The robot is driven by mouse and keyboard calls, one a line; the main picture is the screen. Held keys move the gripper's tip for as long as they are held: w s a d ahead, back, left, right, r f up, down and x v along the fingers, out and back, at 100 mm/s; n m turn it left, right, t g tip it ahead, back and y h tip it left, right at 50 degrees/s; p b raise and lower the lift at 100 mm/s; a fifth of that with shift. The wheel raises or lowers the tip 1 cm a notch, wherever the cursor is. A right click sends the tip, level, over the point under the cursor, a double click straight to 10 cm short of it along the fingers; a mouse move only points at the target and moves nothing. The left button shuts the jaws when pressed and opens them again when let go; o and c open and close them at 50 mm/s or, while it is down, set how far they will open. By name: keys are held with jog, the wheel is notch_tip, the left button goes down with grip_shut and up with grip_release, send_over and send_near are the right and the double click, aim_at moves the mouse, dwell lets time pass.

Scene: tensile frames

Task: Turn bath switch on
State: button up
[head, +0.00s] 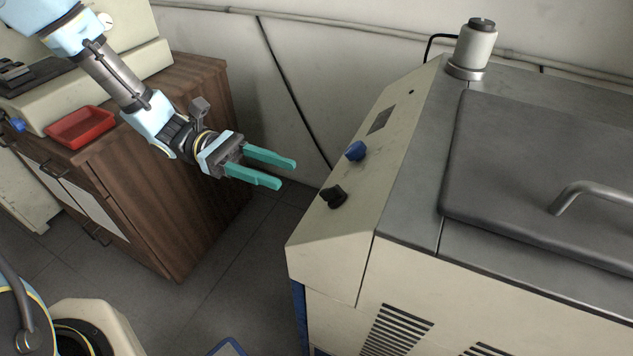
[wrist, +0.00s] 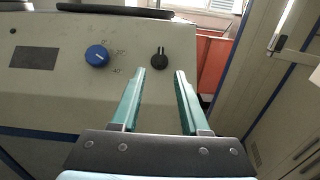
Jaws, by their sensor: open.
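The bath (head: 410,150) is a cream cabinet with a sloped control panel, on the right in the head view. Its panel bears a blue round knob (head: 356,151) and a black knob (head: 334,196), which is likely the switch. In the wrist view the blue knob (wrist: 97,55) is left of the black knob (wrist: 160,58). My gripper (head: 288,173) is open and empty, with teal fingers, left of the panel and apart from it. In the wrist view my gripper's fingertips (wrist: 160,73) point toward the black knob, which shows between them in the picture.
A grey lid (head: 520,150) with a metal handle (head: 590,196) covers the bath top. A white cylinder (head: 475,48) stands at its back. A wooden cabinet (head: 190,180) with a red tray (head: 80,128) is at left. Floor is free between cabinet and bath.

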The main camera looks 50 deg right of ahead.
aim_at(325, 189)
jog(key=p+x, duration=0.1)
jog(key=x, duration=0.7)
jog(key=shift+s+d+f, duration=0.1)
jog(key=shift+s, duration=0.3)
jog(key=shift+c, duration=0.2)
grip_shut()
